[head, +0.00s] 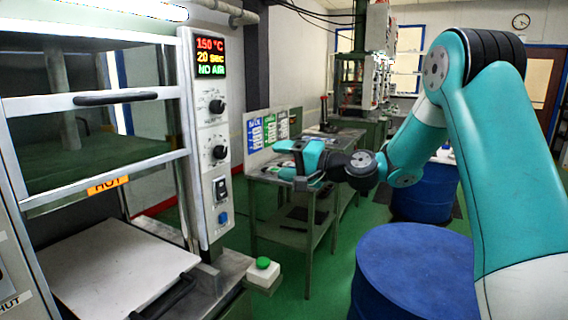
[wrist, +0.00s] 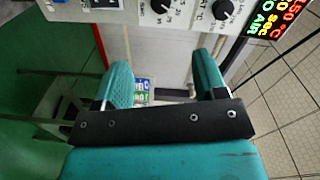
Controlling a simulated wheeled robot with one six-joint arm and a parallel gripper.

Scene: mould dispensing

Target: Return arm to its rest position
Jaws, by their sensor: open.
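My gripper (head: 300,160) is in the middle of the head view, at the end of my teal arm, with the grey table behind it. In the wrist view my gripper (wrist: 160,85) shows two teal fingers spread apart with nothing between them. The arm is bent, its upper link rising at the right and the forearm reaching left and down. The press's control panel (head: 212,140) stands to the left of the gripper, apart from it in the head view.
The press has a white plate (head: 115,265) low at the left. A green button box (head: 263,270) sits at its front corner. A blue drum (head: 412,270) stands at the lower right, another blue drum (head: 425,195) behind it.

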